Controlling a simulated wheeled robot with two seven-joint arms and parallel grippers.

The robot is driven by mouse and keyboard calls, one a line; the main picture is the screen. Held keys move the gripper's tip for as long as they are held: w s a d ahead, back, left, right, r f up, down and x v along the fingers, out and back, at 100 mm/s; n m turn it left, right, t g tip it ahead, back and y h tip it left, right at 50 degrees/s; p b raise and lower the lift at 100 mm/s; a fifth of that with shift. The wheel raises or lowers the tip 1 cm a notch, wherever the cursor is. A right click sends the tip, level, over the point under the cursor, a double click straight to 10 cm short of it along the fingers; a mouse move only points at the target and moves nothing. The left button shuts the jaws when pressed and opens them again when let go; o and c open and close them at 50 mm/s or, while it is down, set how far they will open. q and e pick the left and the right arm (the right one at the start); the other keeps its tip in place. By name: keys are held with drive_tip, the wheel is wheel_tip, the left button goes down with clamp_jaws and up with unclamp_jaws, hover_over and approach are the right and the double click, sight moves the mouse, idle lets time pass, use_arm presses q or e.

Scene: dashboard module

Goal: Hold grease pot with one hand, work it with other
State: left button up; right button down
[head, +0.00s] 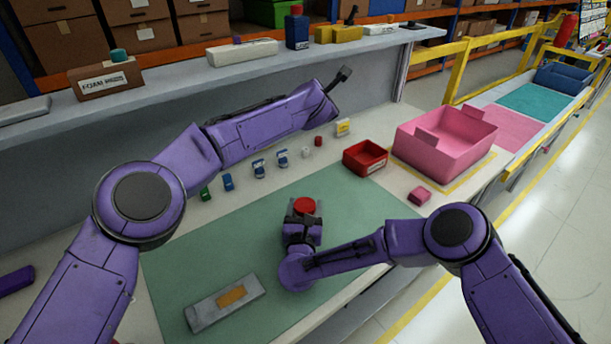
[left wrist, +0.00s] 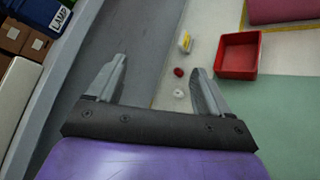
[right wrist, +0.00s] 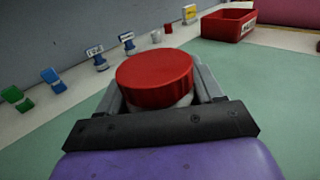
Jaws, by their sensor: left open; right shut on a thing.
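The grease pot (right wrist: 155,80) has a red round lid over a pale body and fills the middle of the right wrist view. In the head view its red lid (head: 304,206) shows above the green mat. My right gripper (head: 302,222) is shut on the pot, with one finger on each side below the lid. My left gripper (left wrist: 160,85) is open and empty. In the head view it (head: 345,75) is raised at the back of the bench, well away from the pot. Whether the pot touches the mat is hidden by my right gripper.
A red bin (head: 365,158) and a pink tote (head: 445,140) stand at the right. Several small parts, including a blue one (head: 228,182), line the back of the bench. A grey plate (head: 225,302) lies on the green mat (head: 370,205). A raised shelf (head: 180,72) runs behind.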

use_arm(q)
drive_tip(key=s+a+f+n+g+y, duration=0.3)
drive_tip(key=a+f+n+g, duration=0.1)
drive_tip(key=f, duration=0.2)
drive_tip(key=n+g, duration=0.3)
drive_tip(key=g, duration=0.6)
hover_over(305, 204)
drive_tip(key=shift+y, duration=0.3)
drive_tip(key=f, duration=0.5)
drive_tip(key=shift+w+d, duration=0.15)
drive_tip(key=shift+w, duration=0.15)
drive_tip(key=shift+s+g, duration=0.3)
drive_tip(key=shift+g, duration=0.1)
drive_tip(key=shift+f, duration=0.1)
wheel_tip(305, 204, down, 8)
drive_tip(key=shift+r, duration=0.1)
